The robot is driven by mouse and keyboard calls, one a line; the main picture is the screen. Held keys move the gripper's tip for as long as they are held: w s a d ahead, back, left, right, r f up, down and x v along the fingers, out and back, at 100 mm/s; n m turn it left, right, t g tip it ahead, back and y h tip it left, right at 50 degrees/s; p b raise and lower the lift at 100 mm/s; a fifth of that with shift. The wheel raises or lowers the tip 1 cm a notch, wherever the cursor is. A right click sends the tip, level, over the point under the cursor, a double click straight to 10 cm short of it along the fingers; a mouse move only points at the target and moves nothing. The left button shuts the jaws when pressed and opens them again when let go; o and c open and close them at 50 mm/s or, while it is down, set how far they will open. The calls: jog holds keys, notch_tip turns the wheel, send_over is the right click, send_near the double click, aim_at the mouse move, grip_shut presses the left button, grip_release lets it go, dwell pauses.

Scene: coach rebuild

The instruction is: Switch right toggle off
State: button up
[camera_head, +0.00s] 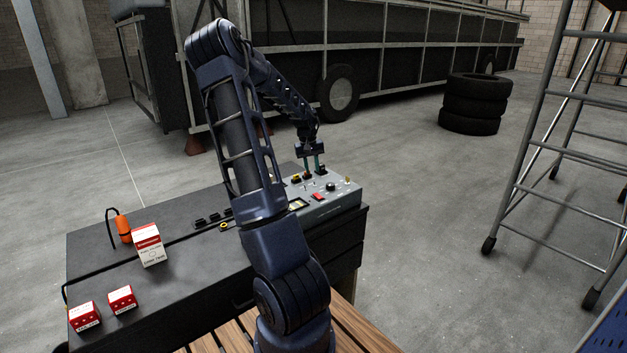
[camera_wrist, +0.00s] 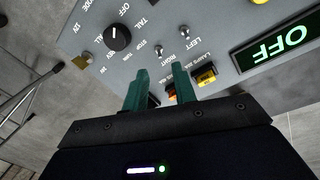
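The grey control panel (camera_head: 335,203) sits on the far right end of the dark bench. It fills the upper part of the wrist view (camera_wrist: 215,50). The right toggle (camera_wrist: 160,51), a small metal lever beside the label RIGHT, stands just beyond my fingertips. The left toggle (camera_wrist: 184,31) is beside it, near the label LEFT. My gripper (camera_head: 314,164) is over the panel, pointing down. In the wrist view its two green fingers (camera_wrist: 159,75) are apart with nothing held between them. I cannot tell the lever's exact tilt. Contact with the panel is unclear.
A black knob (camera_wrist: 118,37), a yellow button (camera_wrist: 206,75) and a green-lit display reading OFF (camera_wrist: 272,50) are near the toggles. Small boxes (camera_head: 149,245) and an orange item (camera_head: 123,229) lie on the bench. Stacked tyres (camera_head: 474,104) and a ladder (camera_head: 545,150) stand right.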

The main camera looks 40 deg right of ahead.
aim_at(314, 183)
jog(key=shift+s+d+f, duration=0.1)
jog(key=shift+d+f, duration=0.1)
jog(key=shift+f, duration=1.25)
jog(key=shift+s+d+f, duration=0.1)
jog(key=shift+d+f, duration=0.05)
jog(key=shift+f, duration=1.25)
grip_shut()
